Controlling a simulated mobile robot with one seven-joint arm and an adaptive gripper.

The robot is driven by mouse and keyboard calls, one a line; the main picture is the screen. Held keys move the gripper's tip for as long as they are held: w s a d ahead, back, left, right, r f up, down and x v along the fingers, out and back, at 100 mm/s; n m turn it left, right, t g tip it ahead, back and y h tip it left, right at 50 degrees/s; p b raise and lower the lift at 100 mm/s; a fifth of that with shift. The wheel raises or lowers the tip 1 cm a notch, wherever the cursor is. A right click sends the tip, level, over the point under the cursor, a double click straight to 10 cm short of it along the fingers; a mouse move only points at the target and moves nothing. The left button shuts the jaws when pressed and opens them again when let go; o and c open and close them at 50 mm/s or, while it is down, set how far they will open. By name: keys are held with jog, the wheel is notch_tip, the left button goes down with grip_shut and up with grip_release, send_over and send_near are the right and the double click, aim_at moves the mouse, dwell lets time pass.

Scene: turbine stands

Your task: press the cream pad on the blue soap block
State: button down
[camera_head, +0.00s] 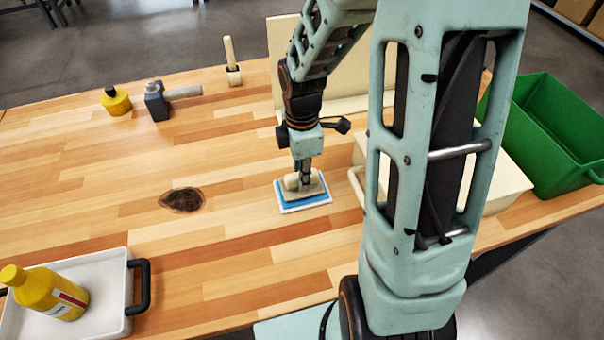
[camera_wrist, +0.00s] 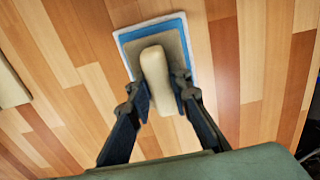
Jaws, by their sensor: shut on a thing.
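The cream pad (camera_head: 316,188) has a flat tan plate and a rounded cream handle, which also shows in the wrist view (camera_wrist: 155,70). My gripper (camera_head: 304,174) is shut on this handle, one finger on each side in the wrist view (camera_wrist: 160,90). The blue soap block (camera_head: 287,196) lies directly under the pad on a white base (camera_head: 306,208). Blue edges show around the plate in the wrist view (camera_wrist: 130,52). The block's middle is hidden, and I cannot tell whether pad and block touch.
A white tray (camera_head: 112,318) with a yellow bottle (camera_head: 48,292) stands front left. A dark stain (camera_head: 182,199) marks the wooden table. A green bin (camera_head: 548,135) is at right.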

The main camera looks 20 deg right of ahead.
jog(key=shift+s+f, duration=0.1)
jog(key=shift+f, duration=0.5)
dwell(1.1)
notch_tip(320, 180, up, 7)
jog(key=p, duration=0.6)
jog(key=shift+r, duration=0.1)
dwell(0.8)
jog(key=m, duration=0.1)
jog(key=w+m, duration=0.1)
jog(key=m, duration=0.2)
jog(key=shift+w, duration=0.25)
jog(key=m, duration=0.2)
jog(key=w+m, duration=0.1)
jog(key=m, duration=0.1)
jog(key=shift+w+r+m, duration=0.15)
jog(key=shift+w+m, duration=0.05)
jog(key=shift+m, duration=0.2)
jog(key=w+m, duration=0.1)
jog(key=m, duration=0.5)
jog(key=w+m, duration=0.1)
jog(key=m, duration=0.2)
jog(key=shift+w+r, duration=0.25)
jog(key=shift+w, duration=0.1)
